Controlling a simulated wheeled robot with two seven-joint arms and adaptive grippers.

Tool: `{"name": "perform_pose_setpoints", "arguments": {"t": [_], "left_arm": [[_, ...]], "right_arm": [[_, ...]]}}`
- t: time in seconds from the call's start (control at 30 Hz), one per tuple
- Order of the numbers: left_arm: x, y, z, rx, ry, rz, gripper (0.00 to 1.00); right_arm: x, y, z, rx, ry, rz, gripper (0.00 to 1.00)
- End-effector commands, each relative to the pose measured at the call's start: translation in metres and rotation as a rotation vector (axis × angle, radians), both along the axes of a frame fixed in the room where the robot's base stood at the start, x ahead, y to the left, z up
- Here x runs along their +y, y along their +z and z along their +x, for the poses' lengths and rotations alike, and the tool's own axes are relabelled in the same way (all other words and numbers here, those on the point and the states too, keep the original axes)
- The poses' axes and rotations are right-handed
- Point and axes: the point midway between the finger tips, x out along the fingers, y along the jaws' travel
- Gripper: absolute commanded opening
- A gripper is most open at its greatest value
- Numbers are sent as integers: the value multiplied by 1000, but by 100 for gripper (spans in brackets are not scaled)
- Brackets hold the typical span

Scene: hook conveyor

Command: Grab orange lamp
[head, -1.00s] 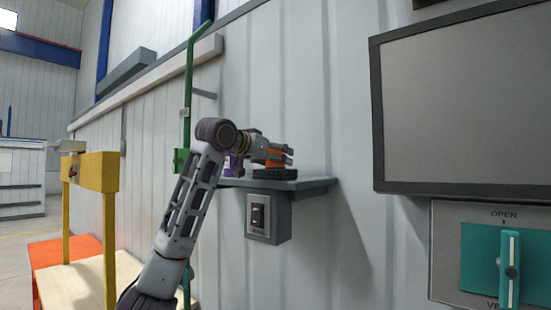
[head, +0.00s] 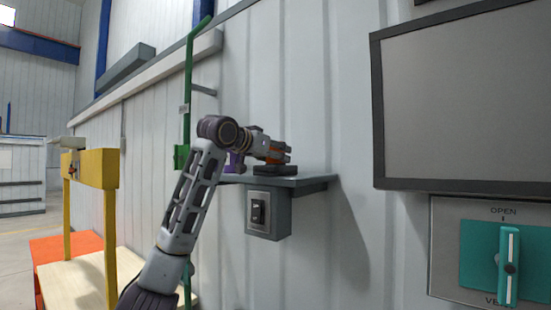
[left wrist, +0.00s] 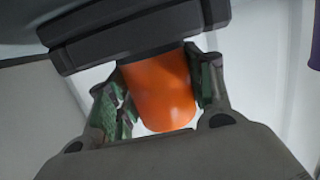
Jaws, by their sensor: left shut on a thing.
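The orange lamp (head: 272,157) stands on a dark base (head: 275,170) on the small grey wall shelf. In the left wrist view the orange lamp (left wrist: 160,90) is a smooth orange cylinder between the two fingers. My left gripper (head: 284,152) comes in from the left at shelf height and is shut around the lamp, its fingers hiding part of it. In the left wrist view my left gripper (left wrist: 162,98) has a finger against each side of the orange body. My right gripper is not in view.
The grey shelf (head: 313,183) carries a purple item (head: 235,162) behind my arm. A switch box (head: 268,214) hangs under the shelf. A green pole (head: 187,100) stands left, a yellow frame (head: 97,170) farther left. A large screen (head: 465,100) and teal lever panel (head: 483,262) are on the right.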

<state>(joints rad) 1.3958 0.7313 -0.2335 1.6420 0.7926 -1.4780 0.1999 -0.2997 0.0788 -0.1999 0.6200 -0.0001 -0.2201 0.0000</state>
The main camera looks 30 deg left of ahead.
Motion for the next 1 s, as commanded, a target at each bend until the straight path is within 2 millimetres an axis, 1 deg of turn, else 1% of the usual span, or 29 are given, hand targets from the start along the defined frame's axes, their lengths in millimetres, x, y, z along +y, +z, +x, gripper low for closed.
{"name": "perform_pose_setpoints", "arguments": {"t": [0.47,0.77,1.0], "left_arm": [[0,4,0,-2,0,0,25],[0,22,0,-4,-1,-1,25],[-1,46,-1,-3,-2,-2,25]], "right_arm": [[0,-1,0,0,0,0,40],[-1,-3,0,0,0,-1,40],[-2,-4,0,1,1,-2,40]]}}
